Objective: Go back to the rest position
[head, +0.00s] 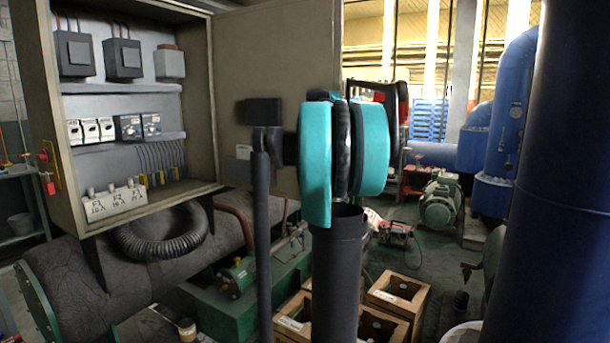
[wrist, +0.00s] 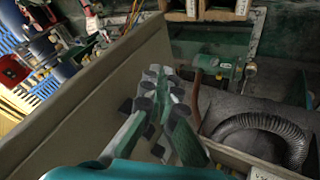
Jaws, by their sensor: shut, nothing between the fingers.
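My gripper (wrist: 158,80) shows in the wrist view with its grey-green fingers together and nothing held. It is in front of the beige door panel (wrist: 85,100) of the electrical cabinet. In the head view my arm's teal and black joints stand in the middle, right of the open cabinet (head: 140,100), and the gripper itself cannot be made out there. The cabinet holds switches, breakers and a labelled white block (head: 115,202).
The open cabinet door (head: 250,70) stands close behind my arm. A ribbed black hose (head: 160,245) hangs below the cabinet over a large dark tank (head: 75,285). Wooden crates (head: 398,292) stand on the floor. Green pump (head: 438,205) and blue pipes (head: 505,120) are at the right.

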